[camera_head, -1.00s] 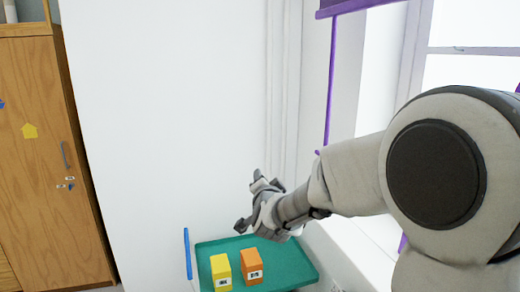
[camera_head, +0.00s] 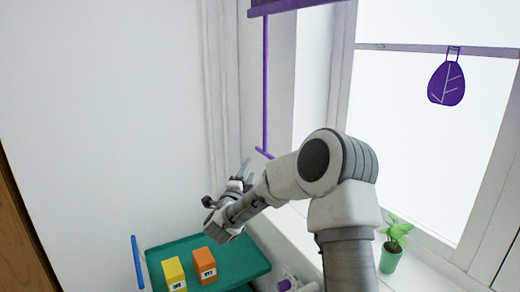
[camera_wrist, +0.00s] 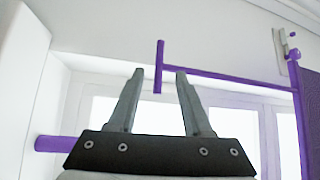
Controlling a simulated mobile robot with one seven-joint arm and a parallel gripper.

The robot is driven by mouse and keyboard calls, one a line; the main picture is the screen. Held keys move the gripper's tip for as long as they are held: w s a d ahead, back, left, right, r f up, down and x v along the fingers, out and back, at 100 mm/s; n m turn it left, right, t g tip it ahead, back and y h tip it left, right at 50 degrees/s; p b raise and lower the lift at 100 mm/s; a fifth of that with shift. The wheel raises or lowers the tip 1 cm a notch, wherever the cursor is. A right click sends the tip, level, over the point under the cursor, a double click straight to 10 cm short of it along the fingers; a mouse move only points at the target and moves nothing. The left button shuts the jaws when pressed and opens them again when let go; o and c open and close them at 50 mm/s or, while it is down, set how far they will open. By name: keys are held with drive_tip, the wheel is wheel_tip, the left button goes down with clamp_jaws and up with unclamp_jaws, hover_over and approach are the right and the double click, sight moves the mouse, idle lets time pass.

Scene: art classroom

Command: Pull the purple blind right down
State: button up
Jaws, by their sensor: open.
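The purple blind (camera_head: 290,6) shows only at the top edge of the head view, drawn up high at the window. A thin purple wand (camera_head: 265,85) hangs from its left end and ends in a short crosspiece (camera_head: 264,153). In the wrist view the crosspiece (camera_wrist: 159,60) appears between my open fingertips, with the wand (camera_wrist: 230,80) running right to the purple blind (camera_wrist: 312,115). My gripper (camera_head: 227,183) is open and empty, just below and left of the wand's end in the head view. I cannot tell whether the crosspiece lies between the fingers in depth.
A green tray table (camera_head: 225,262) below my gripper holds a yellow box (camera_head: 174,273) and an orange box (camera_head: 204,265). A potted plant (camera_head: 391,256) stands on the windowsill (camera_head: 420,276). A purple leaf ornament (camera_head: 447,83) hangs at the window.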

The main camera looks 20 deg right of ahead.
sight(260, 150)
drive_tip(key=p+x, duration=0.2)
drive_tip(key=x, duration=1.1)
drive_tip(key=shift+w+p, duration=0.15)
drive_tip(key=shift+p, duration=0.2)
clamp_jaws()
idle(0.8)
